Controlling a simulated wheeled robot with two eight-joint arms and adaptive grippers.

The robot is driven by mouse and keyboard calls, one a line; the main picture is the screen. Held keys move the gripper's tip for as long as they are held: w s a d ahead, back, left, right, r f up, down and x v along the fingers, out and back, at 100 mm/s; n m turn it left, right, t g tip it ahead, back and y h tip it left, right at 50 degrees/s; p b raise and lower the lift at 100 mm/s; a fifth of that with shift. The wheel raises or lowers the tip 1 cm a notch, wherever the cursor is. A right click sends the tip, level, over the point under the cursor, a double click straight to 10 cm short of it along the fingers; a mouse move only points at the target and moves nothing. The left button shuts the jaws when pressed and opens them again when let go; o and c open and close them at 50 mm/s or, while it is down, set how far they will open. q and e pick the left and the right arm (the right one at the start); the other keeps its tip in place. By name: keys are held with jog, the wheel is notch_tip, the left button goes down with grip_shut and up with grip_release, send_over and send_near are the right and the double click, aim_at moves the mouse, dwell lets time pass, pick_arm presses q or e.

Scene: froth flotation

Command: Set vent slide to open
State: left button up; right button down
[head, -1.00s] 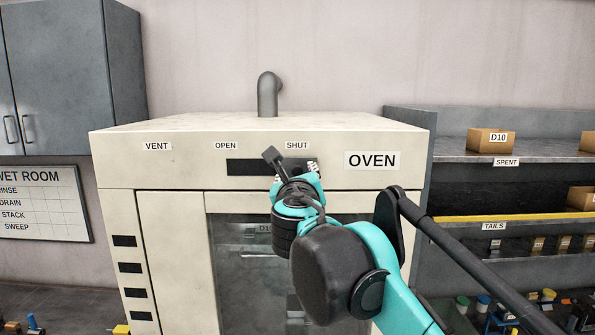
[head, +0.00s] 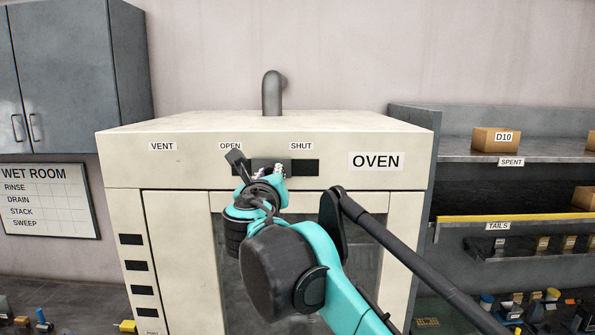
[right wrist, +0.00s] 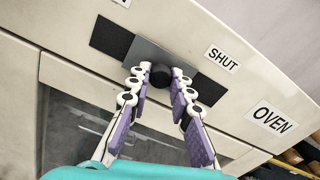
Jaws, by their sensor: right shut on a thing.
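The vent slide is a grey plate (right wrist: 142,58) with a round black knob (right wrist: 161,75), set in a dark slot on the oven front. The plate (head: 264,162) sits between the OPEN label (head: 230,146) and the SHUT label (head: 301,146), with dark slot showing on both sides of it in the right wrist view. My right gripper (right wrist: 160,79) is shut on the knob, one finger on each side. In the head view my right gripper (head: 263,172) covers part of the slot and hides the knob. My left gripper is not in view.
The cream oven (head: 376,139) has a glass door below the slot, partly behind my right arm. A shelf with boxes (head: 497,140) stands to the right. A grey cabinet (head: 70,80) and a whiteboard (head: 45,205) are at the left.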

jog(key=a+p, duration=0.1)
jog(key=a, duration=0.6)
jog(key=shift+r, duration=0.1)
jog(key=shift+a, duration=0.3)
jog(key=shift+d, duration=0.15)
jog(key=c, duration=1.4)
grip_release()
jog(key=shift+o, duration=0.3)
jog(key=shift+w+a, duration=0.1)
jog(key=shift+a, duration=0.2)
